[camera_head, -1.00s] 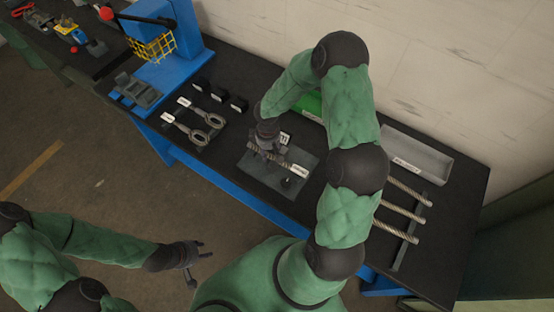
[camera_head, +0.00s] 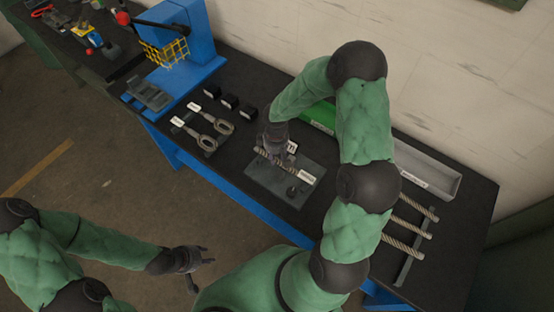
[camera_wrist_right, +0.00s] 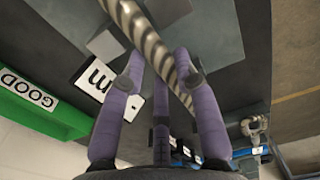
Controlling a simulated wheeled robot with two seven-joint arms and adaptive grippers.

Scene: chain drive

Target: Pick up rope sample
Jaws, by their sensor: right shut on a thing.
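A rope sample (camera_head: 264,156), pale and twisted with a white tag on its right end, is at a grey fixture plate (camera_head: 258,178) on the bench. My right gripper (camera_head: 273,153) is over the plate, shut on this rope. In the right wrist view the striped rope (camera_wrist_right: 150,45) passes diagonally between the fingers of the right gripper (camera_wrist_right: 158,68). I cannot tell whether the rope touches the plate. Several more rope samples (camera_head: 410,225) lie on a rack at the right, partly behind my right arm. My left gripper (camera_head: 203,262) is open and empty, off the bench's front edge.
A green bin (camera_head: 321,116) labelled GOOD and a grey tray (camera_head: 438,180) stand along the back of the bench. Two ring-ended parts (camera_head: 212,122), small black blocks (camera_head: 229,101) and a blue machine (camera_head: 190,40) with a yellow guard are at the left.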

